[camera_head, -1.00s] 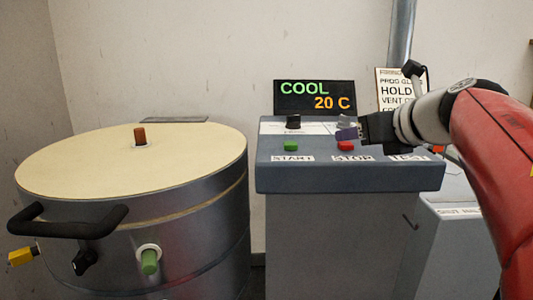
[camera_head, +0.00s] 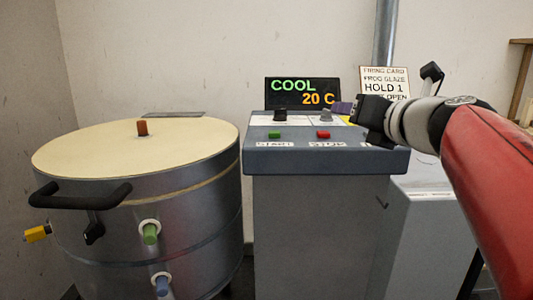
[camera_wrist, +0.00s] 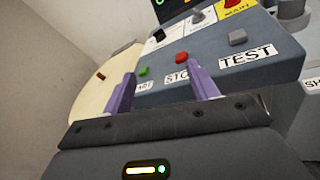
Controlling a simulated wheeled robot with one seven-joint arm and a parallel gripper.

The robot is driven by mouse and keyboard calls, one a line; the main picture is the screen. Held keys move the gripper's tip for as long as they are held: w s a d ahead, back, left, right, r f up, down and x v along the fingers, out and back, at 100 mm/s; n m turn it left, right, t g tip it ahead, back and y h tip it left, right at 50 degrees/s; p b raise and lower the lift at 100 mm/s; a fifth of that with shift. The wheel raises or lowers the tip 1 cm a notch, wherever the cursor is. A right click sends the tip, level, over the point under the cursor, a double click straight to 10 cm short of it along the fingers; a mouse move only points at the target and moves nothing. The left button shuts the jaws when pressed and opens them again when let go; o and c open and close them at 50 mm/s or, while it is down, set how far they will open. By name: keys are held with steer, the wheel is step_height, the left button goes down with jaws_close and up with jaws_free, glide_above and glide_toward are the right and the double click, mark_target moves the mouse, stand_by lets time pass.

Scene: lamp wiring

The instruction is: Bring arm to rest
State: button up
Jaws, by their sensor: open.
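My gripper (camera_head: 342,108) is in front of the right part of the grey control console (camera_head: 300,160). In the wrist view its two purple fingers (camera_wrist: 162,95) stand wide apart with nothing between them. The console carries a green START button (camera_head: 274,135), a red STOP button (camera_head: 323,134) and dark knobs (camera_head: 280,115). The wrist view also shows a grey TEST button (camera_wrist: 238,37). My gripper hides part of the console's right side in the head view. The display (camera_head: 302,94) reads COOL 20 C.
A round metal kiln (camera_head: 200,215) with a cream lid (camera_head: 90,152) and black handle (camera_head: 80,196) stands at the left. A firing card (camera_head: 384,82) stands behind the console. A grey cabinet (camera_head: 430,230) is at the right. A wooden shelf (camera_head: 522,60) is at the far right.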

steer(key=s+d+f+m+g+h, duration=0.1)
steer(key=s+d+f+m+h, duration=0.2)
steer(key=m, duration=0.6)
steer(key=s+d+f+m+h, duration=0.1)
steer(key=s+f+m+h, duration=0.3)
steer(key=m, duration=0.5)
steer(key=s+d+f+m+g+h, duration=0.1)
steer(key=s+d+f+m+h, duration=0.15)
steer(key=f+m, duration=0.45)
steer(key=s+a+f+m+g+y, duration=0.2)
steer(key=s+a+f+m+g, duration=0.2)
steer(key=f, duration=0.5)
steer(key=s+a+f+m+g+y, duration=0.2)
steer(key=s+a+f+m+g, duration=0.2)
steer(key=s+f, duration=0.5)
steer(key=shift+m+y, duration=0.35)
steer(key=shift+m, duration=0.85)
